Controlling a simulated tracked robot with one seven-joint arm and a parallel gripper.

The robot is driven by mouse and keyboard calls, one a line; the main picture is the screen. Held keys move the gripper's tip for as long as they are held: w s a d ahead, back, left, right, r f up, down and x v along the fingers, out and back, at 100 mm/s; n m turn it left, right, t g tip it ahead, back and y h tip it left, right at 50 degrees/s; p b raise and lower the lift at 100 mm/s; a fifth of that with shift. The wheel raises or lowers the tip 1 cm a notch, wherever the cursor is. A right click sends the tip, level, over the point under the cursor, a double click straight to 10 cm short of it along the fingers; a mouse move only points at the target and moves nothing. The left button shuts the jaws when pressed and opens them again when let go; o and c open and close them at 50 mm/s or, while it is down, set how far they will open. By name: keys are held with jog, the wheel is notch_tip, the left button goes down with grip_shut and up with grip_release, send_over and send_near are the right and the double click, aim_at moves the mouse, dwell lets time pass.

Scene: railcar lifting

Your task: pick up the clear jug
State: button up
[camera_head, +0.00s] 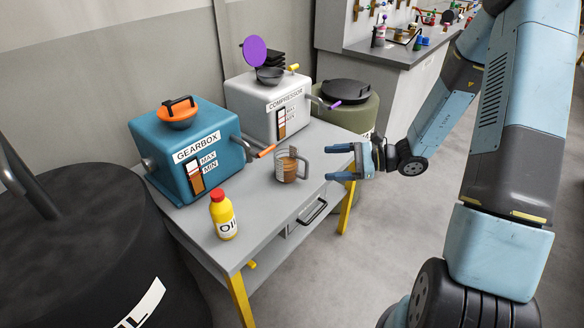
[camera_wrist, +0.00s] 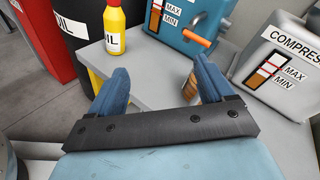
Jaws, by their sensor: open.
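The clear jug (camera_head: 288,166) stands upright on the grey table, with brown liquid inside and a grey handle on its right side. My gripper (camera_head: 333,162) is open and empty, to the right of the jug near the table's front edge, with its fingers pointing left toward the jug. In the wrist view my gripper (camera_wrist: 155,85) shows two blue fingers spread apart. There the jug (camera_wrist: 190,88) is mostly hidden behind the right finger, with only a brown part showing.
The grey table (camera_head: 215,250) holds a yellow oil bottle (camera_head: 223,216), a blue gearbox (camera_head: 190,150) with an orange lever, and a white compressor (camera_head: 270,105) with a purple lever. A large black barrel (camera_head: 70,230) stands at the left.

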aim_at(305, 170)
jog(key=w+d+f+m+t, duration=0.1)
jog(key=w+f+m+t, duration=0.25)
jog(key=f+m, duration=0.2)
jog(key=w+d+f+m+t, duration=0.1)
jog(key=w+f+m+t, duration=0.1)
jog(key=f+m+t, duration=0.4)
jog(key=shift+n+g+h, duration=0.4)
jog(key=shift+n+g, duration=0.25)
jog(key=shift+n, duration=0.1)
jog(key=x, duration=0.4)
jog(key=f+x, duration=0.1)
jog(key=x, duration=0.8)
jog(key=shift+a+f, duration=0.15)
jog(key=shift+f, duration=0.05)
grip_shut()
